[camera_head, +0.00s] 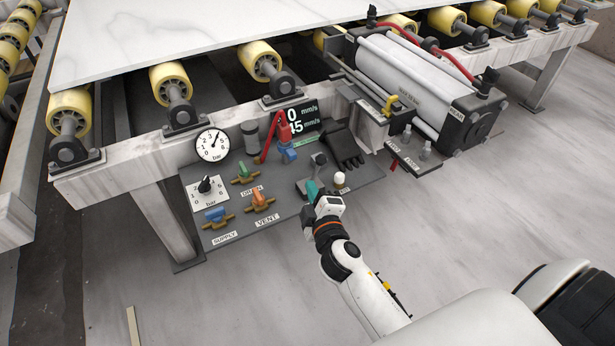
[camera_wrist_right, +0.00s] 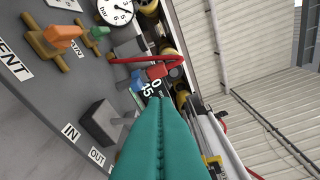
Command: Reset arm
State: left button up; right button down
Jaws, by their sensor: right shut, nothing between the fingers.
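My right arm (camera_head: 355,270) comes up from the bottom right in the head view. My right gripper (camera_head: 312,190) is at the lower right part of the grey control panel (camera_head: 285,215), beside a dark lever (camera_head: 319,160) and a white knob (camera_head: 339,179). Its teal fingers (camera_wrist_right: 158,145) are together and empty in the wrist view, pointing up the panel past a dark block (camera_wrist_right: 100,123) near the IN and OUT labels. I cannot tell whether the fingers touch the panel parts. My left gripper does not show.
The panel carries a pressure gauge (camera_head: 212,145), a regulator knob (camera_head: 206,186), an orange valve (camera_head: 259,197), a blue valve (camera_head: 215,214) and a display (camera_head: 298,117). A large cylinder (camera_head: 405,80) is mounted at the right. A stone slab (camera_head: 180,35) lies on yellow rollers. The floor right of my arm is clear.

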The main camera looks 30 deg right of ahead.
jog(key=shift+s, duration=0.6)
